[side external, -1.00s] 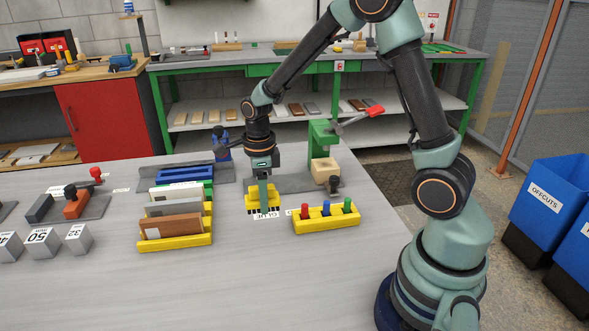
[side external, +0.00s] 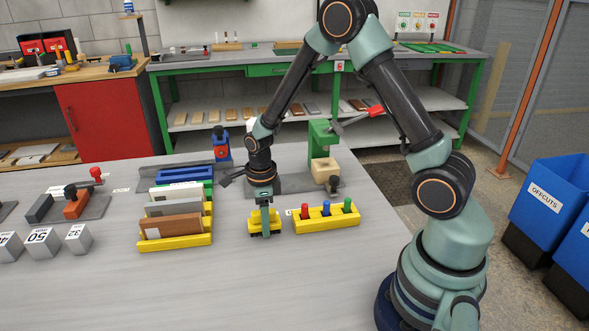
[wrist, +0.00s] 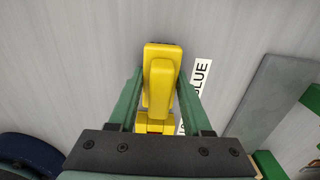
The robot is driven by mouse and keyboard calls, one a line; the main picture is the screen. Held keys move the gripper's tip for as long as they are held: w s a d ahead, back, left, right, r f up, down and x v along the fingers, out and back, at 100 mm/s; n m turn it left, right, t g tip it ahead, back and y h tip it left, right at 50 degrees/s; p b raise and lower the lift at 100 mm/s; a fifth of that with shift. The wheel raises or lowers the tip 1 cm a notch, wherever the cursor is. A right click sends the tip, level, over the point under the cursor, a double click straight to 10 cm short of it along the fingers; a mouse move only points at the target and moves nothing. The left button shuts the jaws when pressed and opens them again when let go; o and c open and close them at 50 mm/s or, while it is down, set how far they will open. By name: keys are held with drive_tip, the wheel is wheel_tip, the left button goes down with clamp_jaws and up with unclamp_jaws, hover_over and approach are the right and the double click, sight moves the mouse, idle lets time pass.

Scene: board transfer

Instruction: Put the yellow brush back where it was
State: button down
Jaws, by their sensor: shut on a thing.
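The yellow brush (side external: 257,226), with dark bristles underneath, is between the fingers of my gripper (side external: 265,222), at the left end of the yellow peg holder (side external: 333,222). In the wrist view, the brush (wrist: 160,80) sits between both green fingers of my gripper (wrist: 160,100), which is shut on it. A white label (wrist: 201,75) lies on the table to the right of the brush there, partly covered. I cannot tell whether the bristles touch the table.
The yellow peg holder carries red, blue and green pegs close to the brush. A yellow-ended rack (side external: 178,242) with upright boards stands to the left. A green clamp stand (side external: 322,140) with a wooden block is behind. The front of the grey table (side external: 300,285) is clear.

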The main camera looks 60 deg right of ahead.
drive_tip(key=shift+c, duration=1.7)
unclamp_jaws()
wheel_tip(320, 180, up, 11)
drive_tip(key=shift+r, duration=0.8)
drive_tip(key=s+a+r+n+t, duration=0.1)
drive_tip(key=s+r+n, duration=0.4)
drive_tip(key=n, duration=0.8)
drive_tip(key=s+a+r+n+t, duration=0.2)
drive_tip(key=s+r+n+t, duration=0.2)
drive_tip(key=n, duration=1)
drive_tip(key=shift+s+r+t, duration=0.3)
drive_tip(key=shift+s+r, duration=0.55)
drive_tip(key=shift+r, duration=0.6)
drive_tip(key=shift+a, duration=0.1)
